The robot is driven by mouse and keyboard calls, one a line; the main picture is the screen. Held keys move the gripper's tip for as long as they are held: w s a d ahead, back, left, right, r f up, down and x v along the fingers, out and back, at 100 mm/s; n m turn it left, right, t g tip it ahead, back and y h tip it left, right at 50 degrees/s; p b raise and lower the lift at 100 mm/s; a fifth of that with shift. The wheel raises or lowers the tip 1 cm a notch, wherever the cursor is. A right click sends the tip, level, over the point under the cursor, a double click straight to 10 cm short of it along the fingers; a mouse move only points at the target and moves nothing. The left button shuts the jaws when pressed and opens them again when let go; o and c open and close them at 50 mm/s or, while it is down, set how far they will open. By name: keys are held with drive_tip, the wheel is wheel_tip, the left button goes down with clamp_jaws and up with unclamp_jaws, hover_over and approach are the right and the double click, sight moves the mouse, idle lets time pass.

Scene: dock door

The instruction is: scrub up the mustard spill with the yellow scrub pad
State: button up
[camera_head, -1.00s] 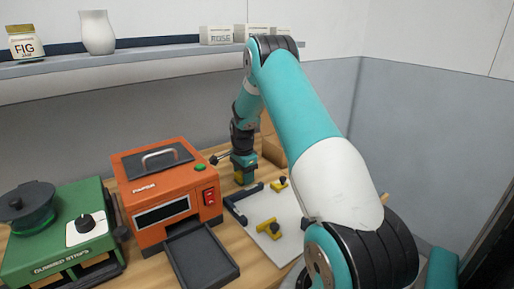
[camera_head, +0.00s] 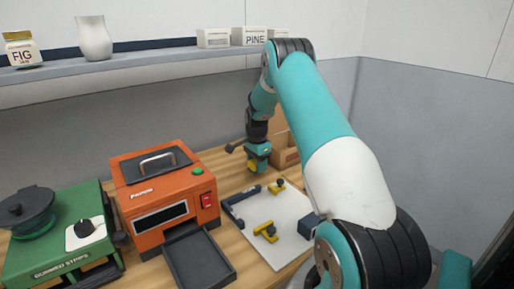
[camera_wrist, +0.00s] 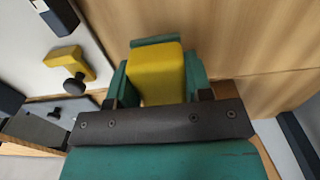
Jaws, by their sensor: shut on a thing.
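My gripper (camera_head: 257,168) is low over the wooden table, behind the white board, near the wooden box. In the wrist view its green fingers are shut on the yellow scrub pad (camera_wrist: 160,75), which sits between them. In the head view the pad is too small or hidden to make out clearly. I cannot tell whether the pad touches the table. I see no mustard spill in either view; the gripper and pad cover part of the table.
The white board (camera_head: 283,242) carries a dark bracket and yellow clamps (camera_head: 266,231) with black knobs. The orange machine (camera_head: 165,195) with its dark tray (camera_head: 198,262) stands left, beyond it a green machine (camera_head: 65,240). A wooden box (camera_head: 287,152) stands right of the gripper.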

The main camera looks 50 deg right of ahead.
drive_tip(key=shift+r+p, duration=1.4)
drive_tip(key=shift+r, duration=1.1)
